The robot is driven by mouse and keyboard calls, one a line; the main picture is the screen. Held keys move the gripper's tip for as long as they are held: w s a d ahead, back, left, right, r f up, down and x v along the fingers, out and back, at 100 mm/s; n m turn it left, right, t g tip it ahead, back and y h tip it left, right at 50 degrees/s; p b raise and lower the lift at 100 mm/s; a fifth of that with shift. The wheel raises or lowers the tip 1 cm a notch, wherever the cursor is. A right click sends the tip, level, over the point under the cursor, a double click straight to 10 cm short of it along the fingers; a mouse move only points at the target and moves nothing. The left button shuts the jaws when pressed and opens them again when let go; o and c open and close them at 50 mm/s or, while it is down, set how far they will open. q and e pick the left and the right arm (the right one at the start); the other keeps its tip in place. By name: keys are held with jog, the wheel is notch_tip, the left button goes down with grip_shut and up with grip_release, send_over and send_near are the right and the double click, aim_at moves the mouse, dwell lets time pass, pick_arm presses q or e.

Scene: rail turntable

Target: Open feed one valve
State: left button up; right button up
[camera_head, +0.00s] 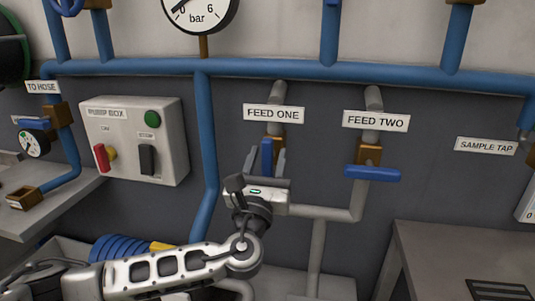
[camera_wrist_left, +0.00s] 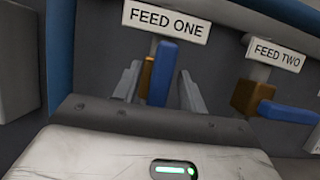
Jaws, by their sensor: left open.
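The feed one valve has a brass body (camera_head: 276,130) on a grey pipe, under a white FEED ONE label (camera_head: 274,114). Its blue handle (camera_head: 266,155) stands upright, in line with the pipe. My left gripper (camera_head: 267,165) is open, with one finger on each side of this handle. The wrist view shows the blue handle (camera_wrist_left: 163,72) between the two spread fingers (camera_wrist_left: 158,85), with gaps on both sides. The handle's lower end is hidden behind the gripper body in that view. My right gripper is not in view.
The feed two valve (camera_head: 369,155) is to the right, its blue handle (camera_head: 372,173) lying crosswise. A blue pipe (camera_head: 207,140) runs down left of feed one. A pump box (camera_head: 133,140) with buttons is further left. A grey table (camera_head: 450,245) stands lower right.

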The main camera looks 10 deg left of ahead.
pick_arm(q)
jog(key=shift+w+r, duration=0.1)
jog(key=shift+w, duration=0.15)
